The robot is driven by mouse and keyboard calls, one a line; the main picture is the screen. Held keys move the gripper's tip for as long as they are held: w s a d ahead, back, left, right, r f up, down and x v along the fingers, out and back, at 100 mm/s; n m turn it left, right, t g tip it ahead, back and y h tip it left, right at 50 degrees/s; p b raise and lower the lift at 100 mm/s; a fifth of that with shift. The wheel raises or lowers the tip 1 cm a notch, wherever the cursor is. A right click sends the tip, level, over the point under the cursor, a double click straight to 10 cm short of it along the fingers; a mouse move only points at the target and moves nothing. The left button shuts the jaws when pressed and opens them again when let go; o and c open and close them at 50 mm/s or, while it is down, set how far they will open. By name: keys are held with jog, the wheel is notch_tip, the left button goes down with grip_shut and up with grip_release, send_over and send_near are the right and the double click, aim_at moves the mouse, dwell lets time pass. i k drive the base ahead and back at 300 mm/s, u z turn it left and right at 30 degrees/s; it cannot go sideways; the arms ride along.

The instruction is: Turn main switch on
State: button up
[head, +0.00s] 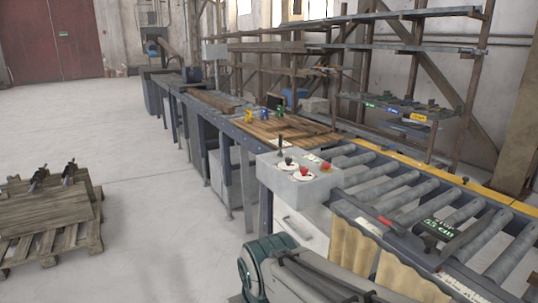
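A grey control box (297,178) stands at the near corner of the long bench, beside the rollers. On its top are a red knob (325,168), a second red control (304,171) and a dark control (288,161), two of them on pale round plates. A thin dark lever (281,145) stands upright at its back edge. I cannot tell which control is the main switch, or its setting. A smaller grey box (215,52) is on a post farther back.
Open floor (150,220) lies between. Metal racks (400,47) stand behind.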

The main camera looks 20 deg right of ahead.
aim_at(304, 170)
jog(key=z, duration=0.05)
jog(key=i, duration=1.7)
jog(key=z, duration=2.1)
